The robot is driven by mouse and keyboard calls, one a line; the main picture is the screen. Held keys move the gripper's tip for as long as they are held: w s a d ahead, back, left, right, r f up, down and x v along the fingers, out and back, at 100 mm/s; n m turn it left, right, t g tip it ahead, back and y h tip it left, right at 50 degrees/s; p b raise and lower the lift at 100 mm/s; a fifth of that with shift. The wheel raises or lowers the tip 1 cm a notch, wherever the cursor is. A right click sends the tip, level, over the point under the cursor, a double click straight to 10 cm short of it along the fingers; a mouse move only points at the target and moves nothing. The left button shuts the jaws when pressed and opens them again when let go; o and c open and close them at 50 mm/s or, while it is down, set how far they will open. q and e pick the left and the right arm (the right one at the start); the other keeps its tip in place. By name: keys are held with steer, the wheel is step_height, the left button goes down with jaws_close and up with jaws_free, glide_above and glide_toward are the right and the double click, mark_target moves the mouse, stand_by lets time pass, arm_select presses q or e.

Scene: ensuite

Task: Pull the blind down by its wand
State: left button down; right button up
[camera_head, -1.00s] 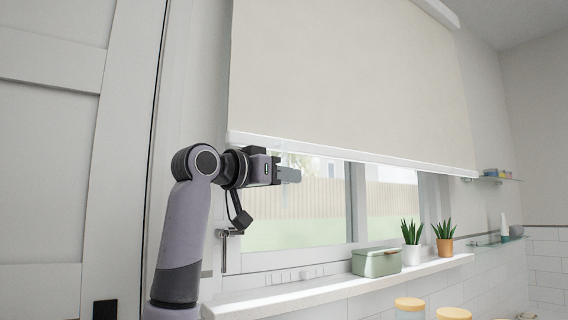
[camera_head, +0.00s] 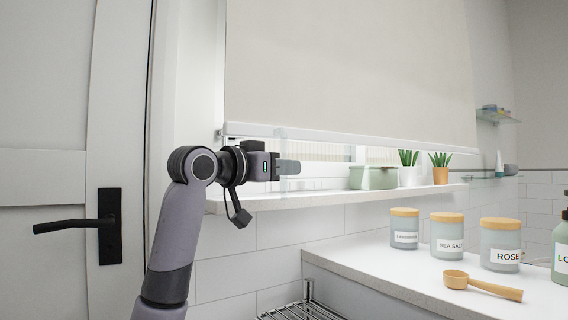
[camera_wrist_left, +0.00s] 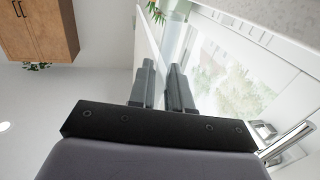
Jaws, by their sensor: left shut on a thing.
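The cream roller blind (camera_head: 345,70) hangs over the window, its white bottom bar a short way above the sill. In the left wrist view the pale greenish wand (camera_wrist_left: 174,32) shows beyond the fingertips of my left gripper (camera_wrist_left: 162,84). My right gripper is in neither view.
The window sill (camera_head: 300,200) holds a green box (camera_head: 373,177) and two potted plants. Below, a counter (camera_head: 400,272) carries several jars and a wooden scoop (camera_head: 482,285). A door with a black handle (camera_head: 75,226) is at the left. A wire rack (camera_head: 305,309) is low in the middle.

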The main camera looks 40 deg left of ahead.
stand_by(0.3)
arm_select(q)
steer(key=c, duration=1.3)
jaws_free()
steer(key=shift+o, duration=0.2)
steer(key=s, duration=0.7)
steer(key=shift+a, duration=0.3)
steer(key=shift+s, duration=0.15)
